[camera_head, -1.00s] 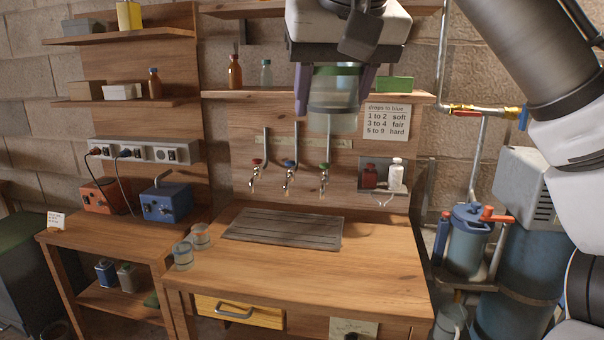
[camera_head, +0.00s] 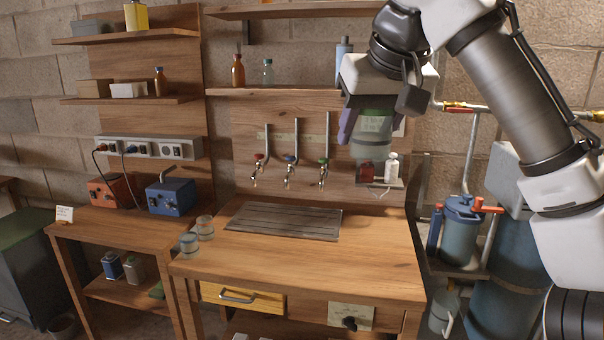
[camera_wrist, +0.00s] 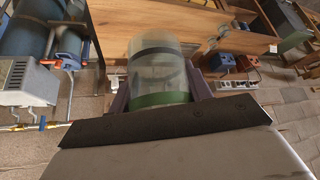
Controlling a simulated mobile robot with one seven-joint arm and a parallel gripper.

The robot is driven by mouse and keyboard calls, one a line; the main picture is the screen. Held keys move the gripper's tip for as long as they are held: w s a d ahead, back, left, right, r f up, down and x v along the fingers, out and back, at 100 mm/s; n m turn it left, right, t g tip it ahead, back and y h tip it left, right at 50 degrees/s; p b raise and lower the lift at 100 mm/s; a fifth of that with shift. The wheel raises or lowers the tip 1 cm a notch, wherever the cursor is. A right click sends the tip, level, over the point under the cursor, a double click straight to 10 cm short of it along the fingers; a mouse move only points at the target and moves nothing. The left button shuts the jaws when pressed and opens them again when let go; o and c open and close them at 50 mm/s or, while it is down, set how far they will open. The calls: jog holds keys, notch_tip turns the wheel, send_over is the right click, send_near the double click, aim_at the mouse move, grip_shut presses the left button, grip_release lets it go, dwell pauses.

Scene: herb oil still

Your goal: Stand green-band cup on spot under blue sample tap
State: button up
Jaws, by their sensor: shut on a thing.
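My gripper (camera_head: 358,132) is shut on the clear green-band cup (camera_head: 371,142), high above the right side of the bench. The cup also shows in the wrist view (camera_wrist: 158,72), between the two purple fingers, with its green band close to the gripper. The blue sample tap (camera_head: 290,171) is the middle of three wall taps, to the left of the cup. A dark slatted board (camera_head: 283,220) lies on the bench below the taps. I cannot make out a marked spot under the blue tap.
Two other clear cups, one farther back (camera_head: 205,228) and one nearer (camera_head: 189,246), stand at the bench's left edge. The red (camera_head: 258,170) and green (camera_head: 323,172) taps flank the blue one. A small shelf with bottles (camera_head: 391,168) is behind the held cup. The bench front (camera_head: 340,262) is clear.

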jog(key=w+d+f, duration=0.3)
jog(key=w+f, duration=0.2)
jog(key=f, duration=0.5)
jog(key=w+d+f, duration=0.3)
jog(key=w+f, duration=0.2)
jog(key=f, duration=0.5)
jog(key=w+d+f, duration=0.4)
jog(key=f, duration=0.7)
jog(key=a+f+b, duration=0.1)
jog(key=a+f, duration=0.1)
jog(key=f, duration=0.9)
jog(key=a+f+b, duration=0.1)
jog(key=a+f, duration=0.1)
jog(key=f, duration=1)
jog(key=s+a+f+m, duration=0.1)
jog(key=s+a+f, duration=0.4)
jog(key=f, duration=0.4)
jog(key=s+a+f+m+h, duration=0.1)
jog(key=s+a+f, duration=0.4)
jog(key=f, duration=0.4)
jog(key=s+a+f+m, duration=0.1)
jog(key=s+a+f, duration=0.3)
jog(key=f, duration=0.5)
jog(key=shift+s+a+f+h, duration=0.3)
jog(key=shift+s+a+f, duration=0.1)
jog(key=shift+a, duration=0.3)
